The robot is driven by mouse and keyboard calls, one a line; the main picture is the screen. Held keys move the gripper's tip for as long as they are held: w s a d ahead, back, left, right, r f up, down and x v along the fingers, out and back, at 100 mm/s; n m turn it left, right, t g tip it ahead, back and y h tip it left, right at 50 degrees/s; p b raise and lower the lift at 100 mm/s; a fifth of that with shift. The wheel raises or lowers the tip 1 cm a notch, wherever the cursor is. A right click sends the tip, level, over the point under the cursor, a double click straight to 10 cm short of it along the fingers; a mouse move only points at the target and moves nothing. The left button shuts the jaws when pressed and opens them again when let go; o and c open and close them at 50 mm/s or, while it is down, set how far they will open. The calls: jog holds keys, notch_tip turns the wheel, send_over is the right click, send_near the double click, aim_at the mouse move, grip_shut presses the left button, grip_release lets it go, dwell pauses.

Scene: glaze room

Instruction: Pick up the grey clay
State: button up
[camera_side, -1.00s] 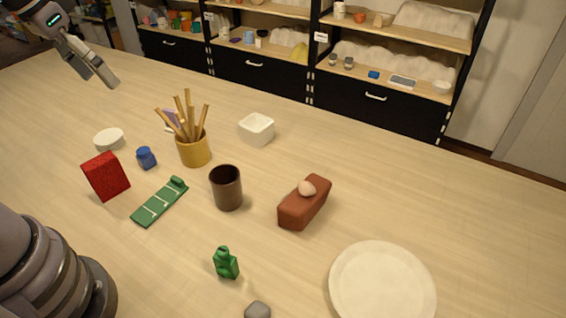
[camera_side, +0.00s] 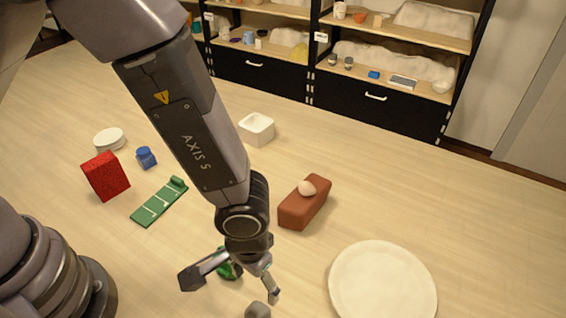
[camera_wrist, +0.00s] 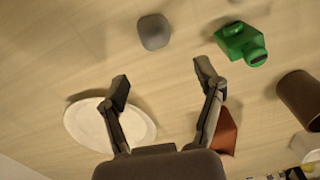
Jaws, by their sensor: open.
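The grey clay (camera_side: 257,310) is a small rounded lump on the table at the bottom edge of the side view, partly cut off. It shows whole in the wrist view (camera_wrist: 154,32), at the top middle, beyond my fingertips. My gripper (camera_side: 232,287) is open and empty, pointing down above the table close to the clay. In the wrist view its two spread fingers (camera_wrist: 162,76) have bare table between them, and neither appears to touch the clay.
A green bottle-shaped figure (camera_wrist: 241,43) stands near the clay, partly hidden behind my gripper in the side view. A white plate (camera_side: 383,285) lies to the right.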

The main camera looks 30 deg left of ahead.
aim_at(259, 307)
notch_tip(259, 307, down, 4)
jog(key=shift+f, duration=0.25)
jog(key=f, duration=0.5)
jog(key=shift+s+d, duration=0.15)
jog(key=shift+d, duration=0.05)
jog(key=shift+c, duration=0.2)
grip_shut()
